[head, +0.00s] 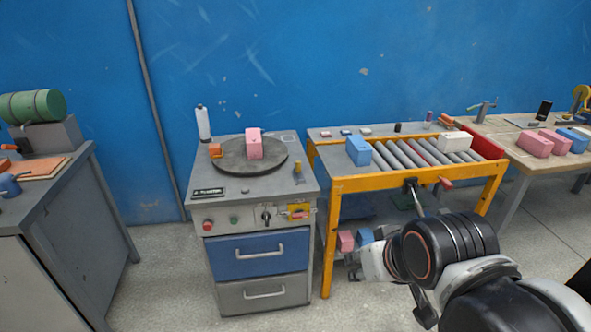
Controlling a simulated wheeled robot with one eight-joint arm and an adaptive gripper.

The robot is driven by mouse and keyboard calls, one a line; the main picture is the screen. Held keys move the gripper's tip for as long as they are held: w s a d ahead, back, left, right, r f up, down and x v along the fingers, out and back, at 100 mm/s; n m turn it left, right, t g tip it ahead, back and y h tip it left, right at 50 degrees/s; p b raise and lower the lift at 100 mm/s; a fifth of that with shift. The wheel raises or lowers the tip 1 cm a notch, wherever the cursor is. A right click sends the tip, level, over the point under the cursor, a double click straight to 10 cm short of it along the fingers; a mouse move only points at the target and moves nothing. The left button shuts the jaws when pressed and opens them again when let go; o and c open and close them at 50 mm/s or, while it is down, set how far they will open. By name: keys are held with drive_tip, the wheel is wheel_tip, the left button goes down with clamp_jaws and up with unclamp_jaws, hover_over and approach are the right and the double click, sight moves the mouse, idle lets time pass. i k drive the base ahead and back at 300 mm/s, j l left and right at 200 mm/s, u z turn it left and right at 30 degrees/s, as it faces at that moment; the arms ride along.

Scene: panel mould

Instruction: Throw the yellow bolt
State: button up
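A yellow bolt plate (299,212) with a small reddish part is on the right of the grey cabinet's front panel, beside a black switch (266,216). It is small, so I cannot tell how far its bolt is slid. My arm comes in from the lower right. My gripper (354,263) is at the arm's far end, low in front of the roller table, to the right of the cabinet and below the bolt. It is apart from the bolt. Its fingers are small and mostly hidden, so their opening does not show.
The cabinet (207,178) has a round turntable bearing a pink block (255,144), and drawers (258,254) below. An orange-framed roller table (345,186) stands close on its right. A grey bench (66,180) is at left. Floor in front of the cabinet is clear.

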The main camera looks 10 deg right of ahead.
sight(297, 164)
drive_tip(key=i, duration=1.35)
